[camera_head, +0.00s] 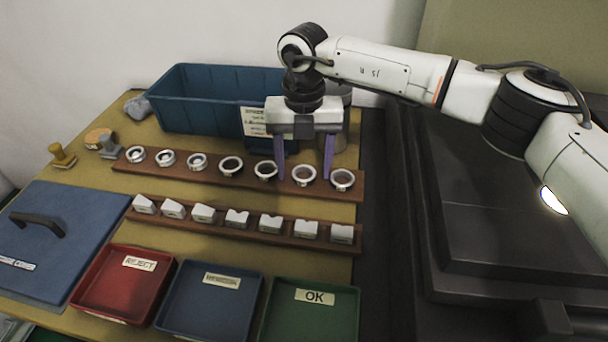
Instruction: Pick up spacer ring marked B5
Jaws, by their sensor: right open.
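Several metal rings stand in a row on a long brown wooden rack; a bare part of the rack shows at its right end (358,190). Marks on the rings are too small to read, so I cannot tell which one is B5. My right gripper (304,176) points down over the rack, open, with its two purple fingers apart. The second ring from the right (304,183) shows between the fingertips; I cannot tell whether they touch it. The rightmost ring (343,187) is just right of the fingers, and another ring (266,177) is just left. My left gripper is out of view.
A second wooden strip (273,237) in front bears several white blocks. Red REJECT (112,292), blue (205,312) and green OK (310,317) trays lie nearest. A blue bin (195,105) and a grey cylinder (341,133) stand behind the gripper. A blue case (75,215) lies left.

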